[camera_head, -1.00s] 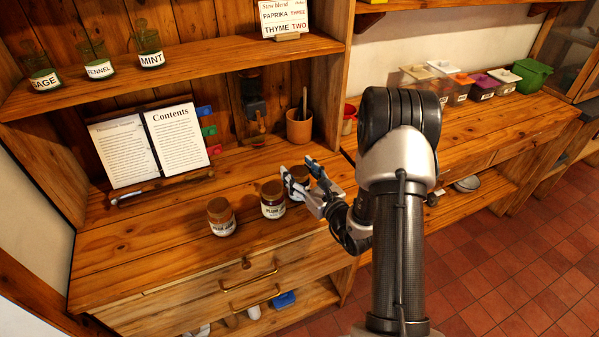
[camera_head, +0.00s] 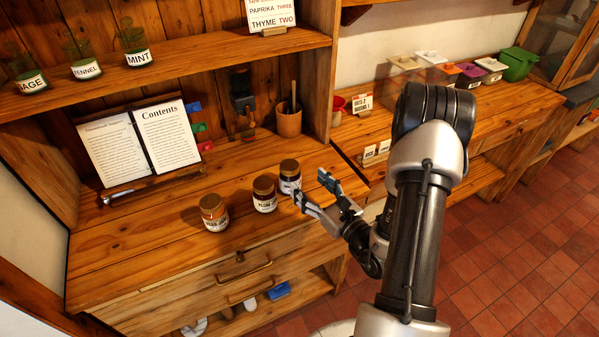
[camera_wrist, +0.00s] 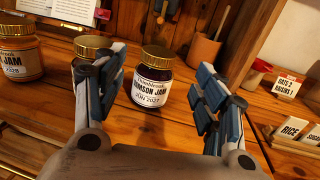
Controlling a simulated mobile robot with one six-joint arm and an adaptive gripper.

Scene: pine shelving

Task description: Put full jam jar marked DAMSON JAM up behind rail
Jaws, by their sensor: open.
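The DAMSON JAM jar (camera_wrist: 152,88) has a gold lid, dark contents and a white label. It stands upright on the wooden counter, ahead of the gap between my fingers in the wrist view. In the head view it is the rightmost of three jars (camera_head: 290,176). My gripper (camera_head: 311,184) is open and empty, just right of and in front of this jar. I cannot make out a rail clearly in either view.
A PLUM JAM jar (camera_head: 265,194) stands close left of the damson jar, with an orange jam jar (camera_head: 214,212) farther left. A recipe book (camera_head: 140,142) leans behind. The upper shelf (camera_head: 190,72) holds SAGE, FENNEL and MINT glasses. A utensil pot (camera_head: 288,119) stands at the back.

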